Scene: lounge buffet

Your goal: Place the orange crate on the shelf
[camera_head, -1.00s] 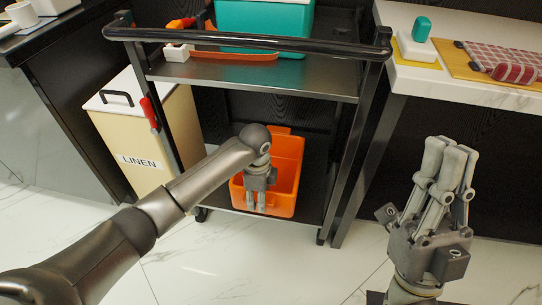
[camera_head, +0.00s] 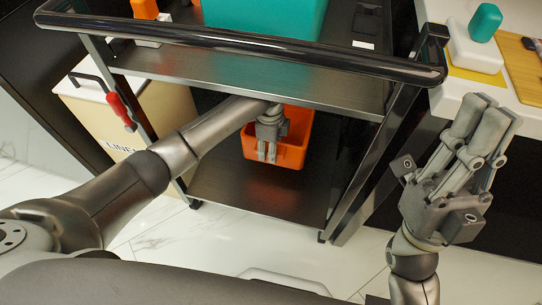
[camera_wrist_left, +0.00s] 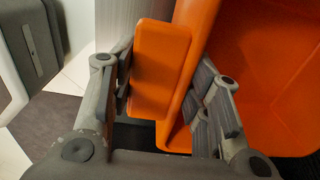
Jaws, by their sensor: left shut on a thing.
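The orange crate (camera_head: 291,154) is inside the black cart, beneath its upper shelf and over the far part of the lower shelf (camera_head: 250,192). I cannot tell whether its base rests on the shelf. My left gripper (camera_head: 267,156) is shut on the crate's near wall. In the left wrist view the fingers stand on either side of that wall, and the crate's hollow (camera_wrist_left: 270,65) opens to the right. The upper shelf hides the crate's top. My right gripper (camera_head: 488,108) is empty, fingers up, right of the cart; its jaw gap is unclear.
The cart's handle bar (camera_head: 240,47) and upper shelf (camera_head: 230,76) lie above my left arm. A teal box (camera_head: 265,18) stands on the upper shelf. A linen bin (camera_head: 85,110) is left of the cart. A white counter (camera_head: 470,95) is at right. The lower shelf's front is bare.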

